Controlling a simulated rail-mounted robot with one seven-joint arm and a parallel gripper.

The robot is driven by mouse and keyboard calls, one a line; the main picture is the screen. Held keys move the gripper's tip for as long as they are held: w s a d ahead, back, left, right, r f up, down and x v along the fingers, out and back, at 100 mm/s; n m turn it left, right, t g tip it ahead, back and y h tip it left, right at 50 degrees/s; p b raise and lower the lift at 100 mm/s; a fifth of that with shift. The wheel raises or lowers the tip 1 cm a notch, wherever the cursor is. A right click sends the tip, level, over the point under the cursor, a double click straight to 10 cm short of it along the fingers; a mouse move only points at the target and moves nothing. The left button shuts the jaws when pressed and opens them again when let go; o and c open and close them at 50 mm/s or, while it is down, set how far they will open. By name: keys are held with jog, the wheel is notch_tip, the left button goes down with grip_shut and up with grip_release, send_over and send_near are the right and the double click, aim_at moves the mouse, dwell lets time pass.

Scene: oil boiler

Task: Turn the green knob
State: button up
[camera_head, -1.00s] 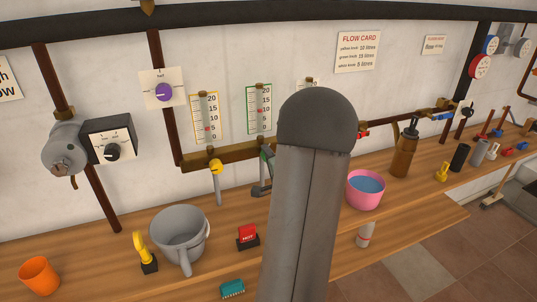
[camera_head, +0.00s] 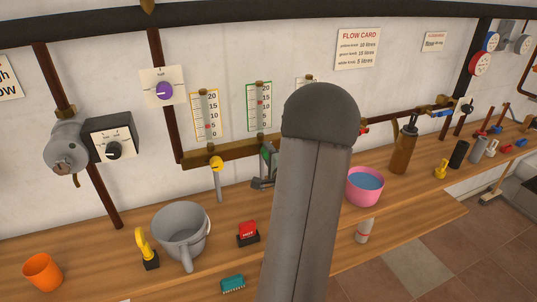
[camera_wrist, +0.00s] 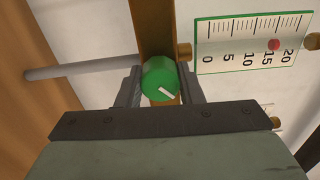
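The green knob (camera_wrist: 158,78) is a round cap with a white pointer mark set at a slant. In the wrist view it sits between the two fingers of my gripper (camera_wrist: 160,90), which look close against its sides. In the head view my gripper (camera_head: 265,175) is at the green-topped tap below the brass pipe, partly hidden by my arm. The green-framed gauge (camera_head: 259,106) hangs above it. In the wrist view this gauge (camera_wrist: 250,43) shows its red marker near 15.
A yellow-knobbed tap (camera_head: 216,166) hangs left of my gripper. On the bench stand a grey jug (camera_head: 180,230), a red switch (camera_head: 248,232), a yellow-handled item (camera_head: 145,245) and an orange cup (camera_head: 42,271). A pink bowl (camera_head: 364,187) of water is right of my arm.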

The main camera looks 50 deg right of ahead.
jog(key=o, duration=0.4)
jog(key=shift+s+a, duration=0.1)
jog(key=b+v, duration=1.2)
jog(key=v, duration=0.5)
